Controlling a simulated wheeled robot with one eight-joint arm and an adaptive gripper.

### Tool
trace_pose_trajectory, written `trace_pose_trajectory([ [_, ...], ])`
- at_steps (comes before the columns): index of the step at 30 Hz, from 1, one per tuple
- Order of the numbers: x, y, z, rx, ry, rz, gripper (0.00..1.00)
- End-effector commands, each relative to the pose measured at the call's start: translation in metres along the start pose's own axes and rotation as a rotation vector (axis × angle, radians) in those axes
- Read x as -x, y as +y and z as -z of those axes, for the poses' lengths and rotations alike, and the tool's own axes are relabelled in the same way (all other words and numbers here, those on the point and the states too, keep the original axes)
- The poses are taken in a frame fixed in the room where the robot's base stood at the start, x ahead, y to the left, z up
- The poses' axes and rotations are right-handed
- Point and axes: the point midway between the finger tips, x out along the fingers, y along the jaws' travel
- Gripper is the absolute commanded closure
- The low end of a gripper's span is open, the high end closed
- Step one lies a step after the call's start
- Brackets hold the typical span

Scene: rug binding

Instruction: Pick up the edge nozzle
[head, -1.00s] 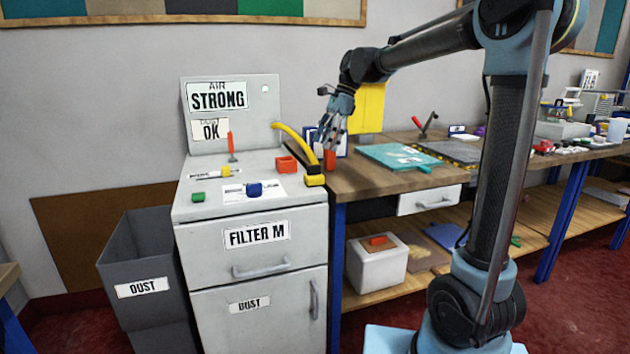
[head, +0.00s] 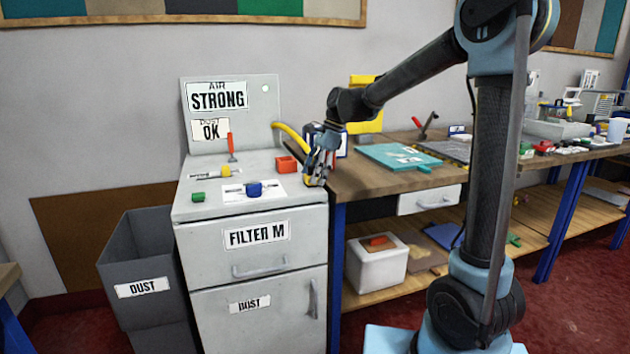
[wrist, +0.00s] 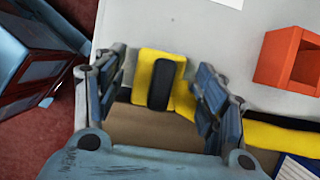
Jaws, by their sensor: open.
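A yellow piece with a black rounded strip across it (wrist: 146,72), which looks like the edge nozzle, lies at the front right corner of the grey cabinet top. In the wrist view it sits between the open fingers of my gripper (wrist: 165,85), with a gap visible on the left side; whether the right finger touches it I cannot tell. In the head view my gripper (head: 316,178) is low over that corner and hides most of the piece.
An orange open box (wrist: 288,60) stands close by on the cabinet top (head: 215,212). The wooden bench (head: 360,185) adjoins on the right.

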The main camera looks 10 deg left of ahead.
Motion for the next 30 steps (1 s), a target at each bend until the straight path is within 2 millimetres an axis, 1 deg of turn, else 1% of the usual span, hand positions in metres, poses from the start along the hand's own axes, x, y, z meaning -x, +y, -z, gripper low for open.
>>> trace_pose_trajectory([
  [2,-0.003,0.0,0.0,0.0,0.0,0.0,0.35],
  [8,-0.003,0.0,0.0,0.0,0.0,0.0,0.35],
  [9,-0.003,0.0,0.0,0.0,0.0,0.0,0.44],
  [11,-0.003,0.0,0.0,0.001,0.0,0.0,0.58],
  [12,-0.003,0.0,0.0,0.001,0.0,0.0,0.67],
  [15,-0.003,0.0,0.0,0.001,0.0,0.0,0.88],
  [25,-0.001,0.0,-0.001,0.001,0.0,0.0,0.88],
  [28,0.006,0.0,-0.004,0.001,0.0,0.0,0.88],
  [30,0.014,0.0,-0.007,0.001,0.0,0.0,0.88],
])
